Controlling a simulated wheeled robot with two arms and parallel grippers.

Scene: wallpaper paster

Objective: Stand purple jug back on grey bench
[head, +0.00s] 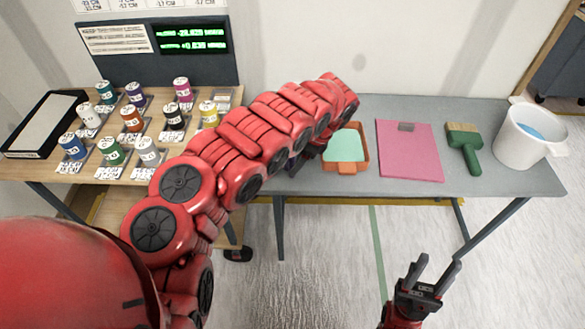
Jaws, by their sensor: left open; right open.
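The grey bench (465,190) stands along the wall at centre and right. I see no purple jug on it or on the floor; the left arm hides part of the bench's left end. My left arm reaches over that end. My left gripper (298,162) is small and mostly hidden by its arm, just left of the orange tray; it is open. My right gripper (435,275) is open and empty, in front of the bench over the floor.
On the grey bench are an orange tray (346,167) with a pale green inside, a pink clipboard (409,158), a green brush (468,155) and a white bucket (522,145). A wooden table (40,173) at left holds several small paint cans.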

